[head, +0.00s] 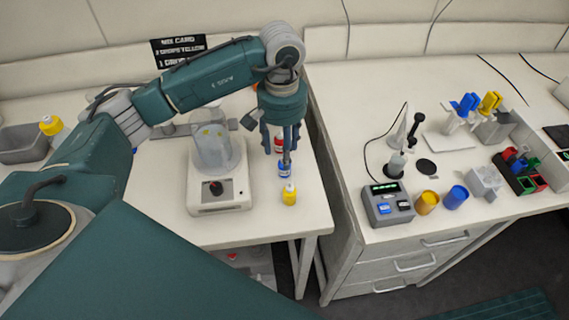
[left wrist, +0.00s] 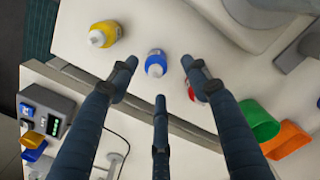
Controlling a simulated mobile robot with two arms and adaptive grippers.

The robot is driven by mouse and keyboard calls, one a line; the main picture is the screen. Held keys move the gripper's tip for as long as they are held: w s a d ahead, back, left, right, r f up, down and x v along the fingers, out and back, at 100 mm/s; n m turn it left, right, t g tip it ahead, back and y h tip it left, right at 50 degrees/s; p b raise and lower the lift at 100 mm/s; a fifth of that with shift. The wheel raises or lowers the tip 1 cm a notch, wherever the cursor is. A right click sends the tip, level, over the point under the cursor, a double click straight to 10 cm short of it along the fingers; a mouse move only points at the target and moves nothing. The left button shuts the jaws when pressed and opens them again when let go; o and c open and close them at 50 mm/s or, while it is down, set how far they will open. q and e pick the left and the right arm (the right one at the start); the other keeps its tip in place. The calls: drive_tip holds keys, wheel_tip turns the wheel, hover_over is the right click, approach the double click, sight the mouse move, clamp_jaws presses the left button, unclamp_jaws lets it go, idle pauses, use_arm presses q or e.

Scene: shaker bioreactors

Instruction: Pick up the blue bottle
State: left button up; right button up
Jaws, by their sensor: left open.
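The blue bottle (head: 284,170) stands upright on the left table, between a yellow bottle (head: 289,194) and a red bottle (head: 279,144). In the left wrist view the blue bottle (left wrist: 155,66) with its white cap lies between the tips of two fingers, with a third finger below it. My left gripper (head: 281,150) points down over the row of bottles, its fingers spread open and empty. Its fingers partly cover the red bottle and the top of the blue bottle. In the left wrist view the left gripper (left wrist: 159,75) shows no clear contact with the bottle. My right gripper is not in view.
A shaker device (head: 218,192) with a clear vessel stands left of the bottles. A green container (left wrist: 257,122) and an orange container (left wrist: 287,140) show in the left wrist view. The table's right edge is close to the bottles; a second counter (head: 345,150) lies beyond a gap.

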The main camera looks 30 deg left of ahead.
sight(283, 174)
use_arm(q)
drive_tip(key=f+p, duration=0.1)
drive_tip(key=f, duration=0.1)
drive_tip(key=f+p, duration=0.1)
drive_tip(key=f, duration=0.1)
drive_tip(key=shift+s+d+p, duration=0.2)
drive_tip(key=shift+d+p, duration=0.1)
drive_tip(key=shift+p, duration=0.05)
drive_tip(key=shift+w+f, duration=0.1)
drive_tip(key=shift+f, duration=0.55)
drive_tip(key=c, duration=1.2)
